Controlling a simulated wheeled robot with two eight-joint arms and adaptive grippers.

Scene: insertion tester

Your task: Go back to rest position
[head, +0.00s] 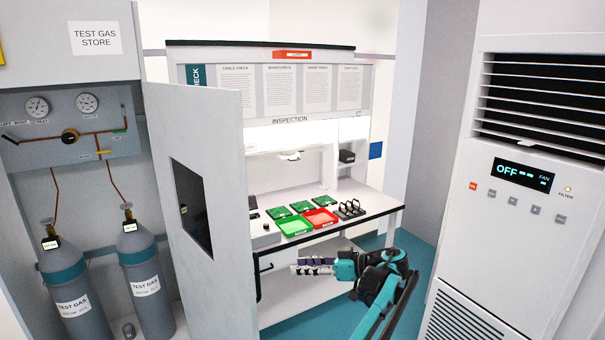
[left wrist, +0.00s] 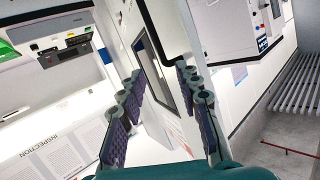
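My left gripper (head: 303,266) is in front of the inspection bench, below the level of its top, with the purple finger pads pointing left toward the open cabinet door. In the left wrist view the two fingers of the left gripper (left wrist: 159,72) stand apart with nothing between them. My right gripper is in neither view.
The grey cabinet door (head: 205,200) stands open left of the gripper. The bench (head: 375,212) holds a green tray (head: 294,226), a red tray (head: 320,218) and several green boards. Gas cylinders (head: 75,295) stand at left. A white air unit (head: 520,215) stands at right.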

